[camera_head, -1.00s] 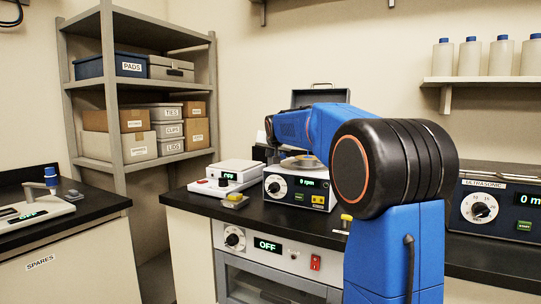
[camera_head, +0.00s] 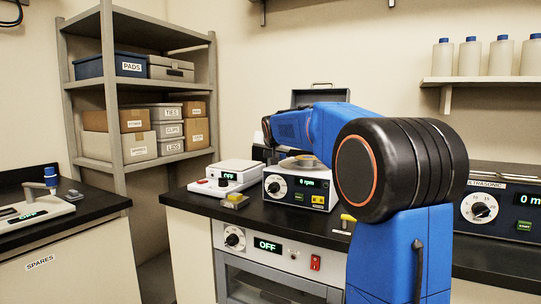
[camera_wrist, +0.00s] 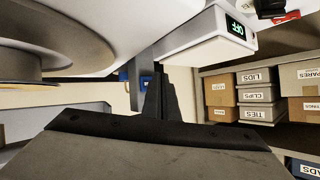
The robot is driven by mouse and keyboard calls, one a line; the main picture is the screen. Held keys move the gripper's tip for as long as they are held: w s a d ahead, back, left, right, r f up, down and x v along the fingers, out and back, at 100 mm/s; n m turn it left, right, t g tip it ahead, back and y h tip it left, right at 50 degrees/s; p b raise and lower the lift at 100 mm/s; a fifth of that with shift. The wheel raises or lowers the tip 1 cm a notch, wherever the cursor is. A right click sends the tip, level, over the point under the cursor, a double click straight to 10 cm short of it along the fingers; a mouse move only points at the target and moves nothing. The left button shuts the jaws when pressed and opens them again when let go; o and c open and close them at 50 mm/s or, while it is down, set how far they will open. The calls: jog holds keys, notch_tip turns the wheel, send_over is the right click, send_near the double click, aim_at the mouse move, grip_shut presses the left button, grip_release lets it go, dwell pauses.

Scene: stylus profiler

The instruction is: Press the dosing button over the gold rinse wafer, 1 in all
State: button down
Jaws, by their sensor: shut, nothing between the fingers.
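My gripper (camera_wrist: 157,82) shows in the wrist view as dark fingers, closed and empty. In the head view it is hidden behind my blue arm. The wrist view seems upside down. A large round grey-tan disc form (camera_wrist: 45,42) is close at its upper left, apart from the fingers. In the head view a tan-gold disc (camera_head: 301,160) sits on top of the white unit reading 0 rpm (camera_head: 284,190); I cannot tell whether it is the gold rinse wafer. A grey post (camera_wrist: 144,62) and a small blue part stand by the fingers. I cannot make out the dosing button.
A white box reading OFF (camera_head: 228,177) stands left of the 0 rpm unit and shows in the wrist view (camera_wrist: 205,40). An ultrasonic unit (camera_head: 500,208) is at the right. A shelf rack (camera_head: 112,90) holds several labelled boxes.

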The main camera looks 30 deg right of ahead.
jog(key=shift+a, duration=0.1)
jog(key=s+a, duration=0.1)
jog(key=a, duration=0.1)
jog(key=s+a, duration=0.1)
jog(key=a, duration=0.1)
jog(key=shift+s, duration=0.4)
dwell(1.7)
